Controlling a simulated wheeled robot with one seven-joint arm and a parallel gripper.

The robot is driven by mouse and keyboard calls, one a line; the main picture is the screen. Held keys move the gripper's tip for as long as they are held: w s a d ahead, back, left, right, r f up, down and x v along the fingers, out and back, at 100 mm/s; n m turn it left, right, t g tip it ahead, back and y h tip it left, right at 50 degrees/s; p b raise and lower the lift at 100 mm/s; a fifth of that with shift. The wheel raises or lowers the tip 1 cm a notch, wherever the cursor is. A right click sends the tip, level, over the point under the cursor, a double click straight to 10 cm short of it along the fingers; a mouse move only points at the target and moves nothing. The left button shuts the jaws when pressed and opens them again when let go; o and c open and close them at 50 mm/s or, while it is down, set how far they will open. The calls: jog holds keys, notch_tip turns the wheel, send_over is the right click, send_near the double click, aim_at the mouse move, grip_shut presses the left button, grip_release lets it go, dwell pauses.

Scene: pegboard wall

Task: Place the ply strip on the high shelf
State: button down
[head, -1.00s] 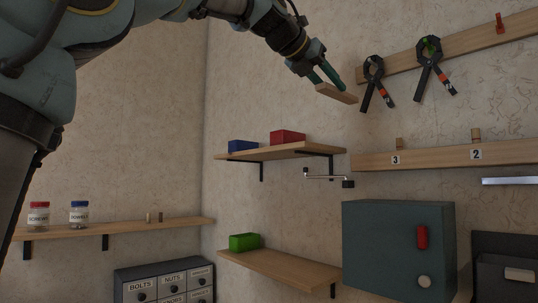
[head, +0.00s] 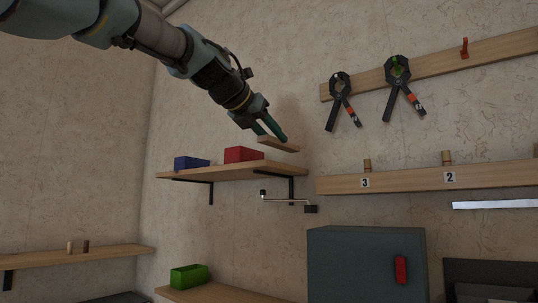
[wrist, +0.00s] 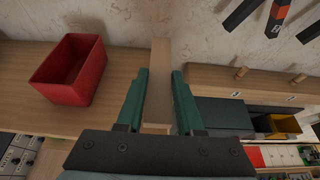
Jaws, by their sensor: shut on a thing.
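The ply strip (head: 278,145) is a pale flat wooden piece held in my gripper (head: 272,135). The high shelf (head: 276,171) is a wooden board on black brackets. In the head view the strip hangs a little above the shelf's right end. In the wrist view the bare shelf top (wrist: 118,80) shows beside the strip. Whether they touch is not clear, but a gap appears in the head view.
A red bin (head: 244,154) stands on the shelf just left of the strip, and a blue bin (head: 191,163) further left. A crank handle (head: 285,199) sits below the shelf. Right are a peg rail (head: 408,181) and hanging clamps (head: 341,100). The shelf's right end is bare.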

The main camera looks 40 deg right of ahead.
jog(key=shift+f, duration=2.05)
jog(key=shift+f, duration=0.1)
jog(key=c, duration=0.5)
grip_release()
jog(key=shift+c, duration=0.2)
